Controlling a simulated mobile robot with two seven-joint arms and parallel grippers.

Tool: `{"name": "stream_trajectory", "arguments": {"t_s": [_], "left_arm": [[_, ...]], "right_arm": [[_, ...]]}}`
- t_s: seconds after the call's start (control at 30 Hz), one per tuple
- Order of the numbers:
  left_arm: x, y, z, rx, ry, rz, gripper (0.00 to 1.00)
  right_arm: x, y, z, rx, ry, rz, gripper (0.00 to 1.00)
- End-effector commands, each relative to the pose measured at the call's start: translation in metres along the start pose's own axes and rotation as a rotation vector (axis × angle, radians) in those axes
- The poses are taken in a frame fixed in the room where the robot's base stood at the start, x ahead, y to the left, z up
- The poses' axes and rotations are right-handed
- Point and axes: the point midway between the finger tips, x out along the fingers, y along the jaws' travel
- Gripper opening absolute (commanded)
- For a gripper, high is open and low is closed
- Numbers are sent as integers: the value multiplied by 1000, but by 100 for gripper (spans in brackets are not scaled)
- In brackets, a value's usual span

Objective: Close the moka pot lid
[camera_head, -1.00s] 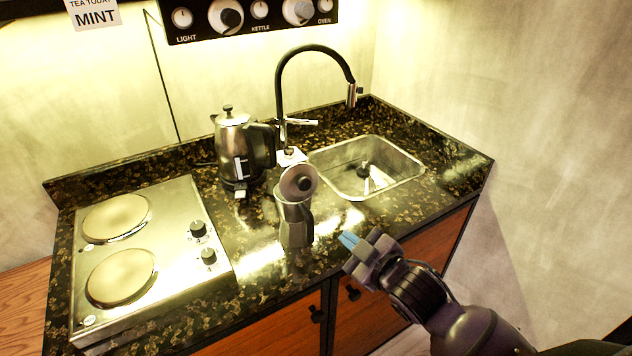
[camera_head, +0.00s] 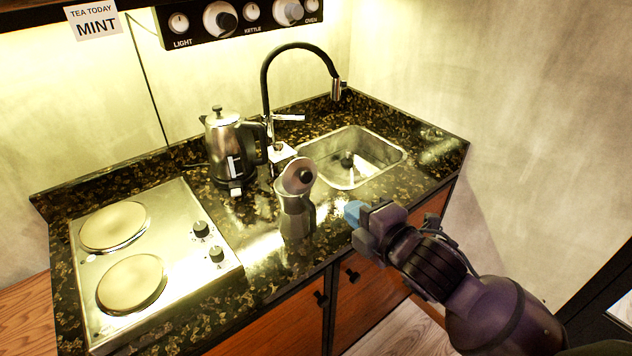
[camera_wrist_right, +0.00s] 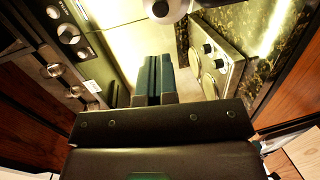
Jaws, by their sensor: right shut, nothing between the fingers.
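The moka pot (camera_head: 294,218) stands upright on the dark speckled counter, between the hob and the sink. Its lid (camera_head: 297,177) is open, tipped up on edge above the body, with its dark knob facing right. My right gripper (camera_head: 354,211) is to the right of the pot, apart from it, at about the height of its body in the picture. Its blue-tipped fingers are shut and empty. In the right wrist view the shut fingers (camera_wrist_right: 153,80) point forward, and a pale round thing with a dark centre, probably the lid (camera_wrist_right: 164,8), is cut off at the top edge.
An electric kettle (camera_head: 229,150) stands behind the pot to the left. A black tap (camera_head: 268,85) and steel sink (camera_head: 390,163) are behind to the right. The two-plate hob (camera_head: 185,265) is on the left. A knob panel (camera_head: 240,20) is on the wall.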

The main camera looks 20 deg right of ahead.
Motion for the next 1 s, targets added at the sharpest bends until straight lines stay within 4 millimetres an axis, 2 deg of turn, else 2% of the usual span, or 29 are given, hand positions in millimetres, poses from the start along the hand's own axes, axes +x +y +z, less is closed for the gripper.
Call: {"name": "stream_trajectory", "arguments": {"t_s": [0.17, 0.6, 0.8, 1.0], "left_arm": [[-2, 0, -3, -1, 0, 0, 43], [-7, -2, -6, 1, -8, -1, 43], [-9, -2, -4, 1, -18, -2, 43], [-10, -3, -4, 1, -19, -2, 43]], "right_arm": [[24, 1, 0, 4, 0, 1, 0], [100, 2, -1, 7, 1, 0, 0], [124, 1, -1, 6, 1, -1, 0], [134, 1, -1, 5, 1, 1, 0]]}}
